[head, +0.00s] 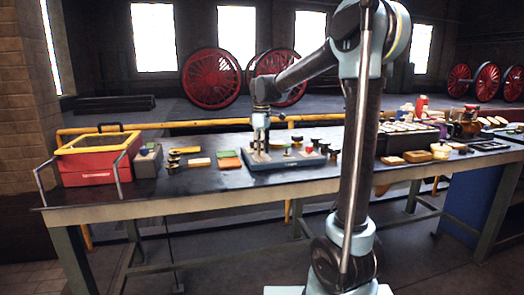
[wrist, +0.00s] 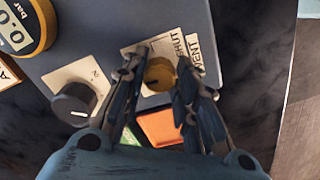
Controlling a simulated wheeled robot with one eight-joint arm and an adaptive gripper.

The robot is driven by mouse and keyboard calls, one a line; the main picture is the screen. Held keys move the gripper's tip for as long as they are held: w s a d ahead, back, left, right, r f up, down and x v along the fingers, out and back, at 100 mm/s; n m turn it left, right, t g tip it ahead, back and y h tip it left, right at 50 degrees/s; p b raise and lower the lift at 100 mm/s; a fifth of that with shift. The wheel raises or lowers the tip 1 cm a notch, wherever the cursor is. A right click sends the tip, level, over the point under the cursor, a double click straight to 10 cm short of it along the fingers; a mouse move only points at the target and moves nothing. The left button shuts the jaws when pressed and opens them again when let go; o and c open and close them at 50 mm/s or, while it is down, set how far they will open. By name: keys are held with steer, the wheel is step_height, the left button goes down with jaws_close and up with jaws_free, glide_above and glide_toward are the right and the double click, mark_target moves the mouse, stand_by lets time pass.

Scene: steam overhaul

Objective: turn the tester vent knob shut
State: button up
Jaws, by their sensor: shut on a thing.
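The tester is a blue-grey box (head: 288,164) on the workbench in the head view; its grey top panel (wrist: 110,35) fills much of the wrist view. The vent knob (wrist: 159,75) is round and brass-yellow with a dark mark, on a pale plate lettered SHUT and VENT. My gripper (wrist: 162,67) has its fingers on either side of the knob and is shut on it. In the head view, my gripper (head: 261,147) points down over the tester's left part. The fingers hide part of the plate, and I cannot tell exactly where the knob's mark points.
A black knob (wrist: 74,104) on its own pale plate sits left of the vent knob. A yellow-rimmed gauge (wrist: 22,28) reads 0.0 bar. An orange block (wrist: 160,127) lies close beside the tester. A red box (head: 95,160) stands at the bench's left end.

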steer(key=m, duration=0.4)
steer(key=shift+w, duration=0.1)
steer(key=m, duration=0.4)
steer(key=shift+m, duration=0.4)
steer(key=m, duration=0.4)
steer(key=shift+m, duration=1.9)
steer(key=shift+a, duration=0.1)
steer(key=o, duration=1.1)
steer(key=shift+c, duration=0.2)
